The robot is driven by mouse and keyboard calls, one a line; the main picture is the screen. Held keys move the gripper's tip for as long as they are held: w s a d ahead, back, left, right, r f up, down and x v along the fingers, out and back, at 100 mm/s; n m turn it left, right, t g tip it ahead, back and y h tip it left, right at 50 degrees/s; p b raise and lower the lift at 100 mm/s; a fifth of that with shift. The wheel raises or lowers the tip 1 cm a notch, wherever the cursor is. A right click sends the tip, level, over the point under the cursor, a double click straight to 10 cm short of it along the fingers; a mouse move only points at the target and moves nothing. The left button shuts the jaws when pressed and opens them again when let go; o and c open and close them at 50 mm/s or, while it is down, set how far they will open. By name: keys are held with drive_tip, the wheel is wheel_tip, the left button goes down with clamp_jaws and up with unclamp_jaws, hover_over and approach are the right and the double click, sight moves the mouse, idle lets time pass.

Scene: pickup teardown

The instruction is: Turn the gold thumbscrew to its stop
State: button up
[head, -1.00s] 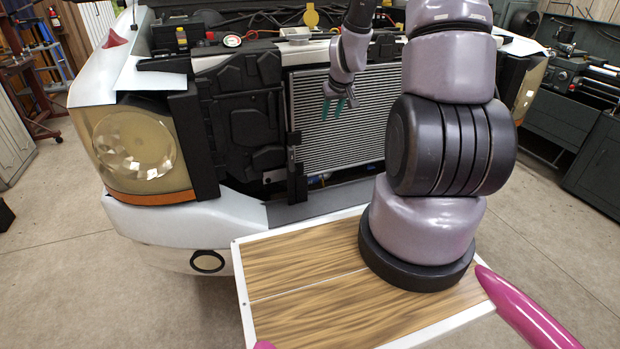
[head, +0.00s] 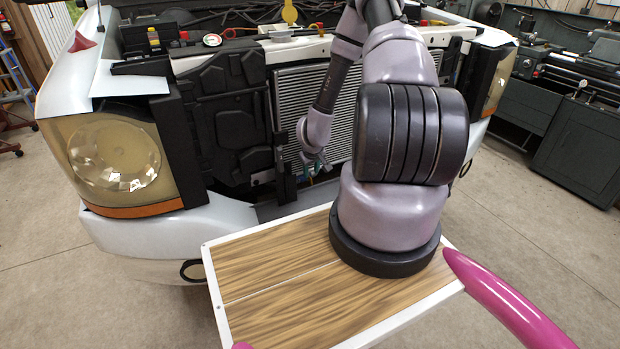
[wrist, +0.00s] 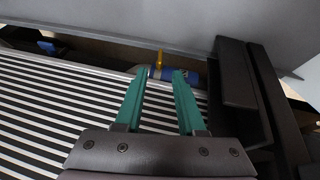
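The gold thumbscrew (wrist: 159,59) stands up from a blue fitting (wrist: 159,74) beyond the lower edge of the radiator in the wrist view. My gripper (wrist: 160,73) has two teal fingers, spread apart with a gap between the tips. The thumbscrew shows in line with that gap, just beyond the tips; contact cannot be told. In the head view my gripper (head: 311,179) is low at the radiator's left side, and the thumbscrew cannot be made out there.
The finned radiator (head: 301,93) is close to my gripper. A dark bracket (wrist: 238,80) stands right of the fingers in the wrist view, and a grey panel (wrist: 110,22) lies beyond the fitting. Another blue part (wrist: 46,47) is at far left.

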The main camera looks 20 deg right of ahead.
sight(310, 180)
drive_tip(key=x, duration=0.5)
clamp_jaws()
